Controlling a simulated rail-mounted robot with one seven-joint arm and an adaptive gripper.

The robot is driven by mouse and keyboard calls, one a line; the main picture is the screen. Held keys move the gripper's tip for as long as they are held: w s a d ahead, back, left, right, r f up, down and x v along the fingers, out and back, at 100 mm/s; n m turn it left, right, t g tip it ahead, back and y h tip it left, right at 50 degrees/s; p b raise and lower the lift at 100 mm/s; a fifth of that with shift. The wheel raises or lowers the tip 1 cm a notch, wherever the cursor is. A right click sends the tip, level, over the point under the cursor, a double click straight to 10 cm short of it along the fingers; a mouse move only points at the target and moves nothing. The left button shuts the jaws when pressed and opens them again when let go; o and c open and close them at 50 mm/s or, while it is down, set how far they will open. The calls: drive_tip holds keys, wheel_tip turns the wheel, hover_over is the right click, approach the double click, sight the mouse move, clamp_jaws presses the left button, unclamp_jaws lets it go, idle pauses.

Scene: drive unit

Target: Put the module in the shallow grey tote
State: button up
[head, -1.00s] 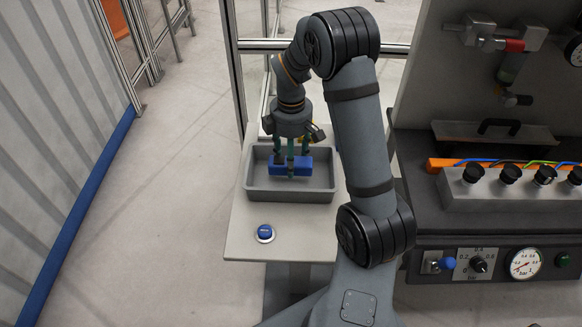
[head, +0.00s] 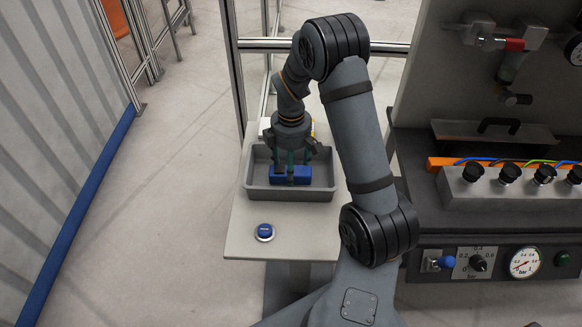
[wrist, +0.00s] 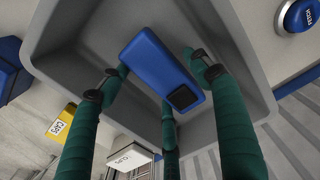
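The module is a blue block (head: 291,175) lying in the shallow grey tote (head: 258,194) on a light side table. In the wrist view the module (wrist: 160,67) has a dark square patch at one end and appears to rest on the tote floor (wrist: 85,40). My gripper (head: 291,163) hangs over the tote, its green fingers pointing down around the module. In the wrist view the fingers of my gripper (wrist: 160,82) are spread, with gaps between them and the module's sides. The module's underside is hidden.
A blue push button (head: 265,232) sits on the table in front of the tote. A panel with knobs and a gauge (head: 525,263) stands at the right. A yellow labelled box (wrist: 62,122), a white box (wrist: 130,158) and a blue bin (wrist: 10,68) show in the wrist view.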

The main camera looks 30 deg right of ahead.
drive_tip(key=shift+o, duration=0.4)
drive_tip(key=shift+r, duration=0.1)
wheel_tip(320, 180, up, 12)
drive_tip(key=shift+p, duration=0.35)
drive_tip(key=shift+o, duration=1.1)
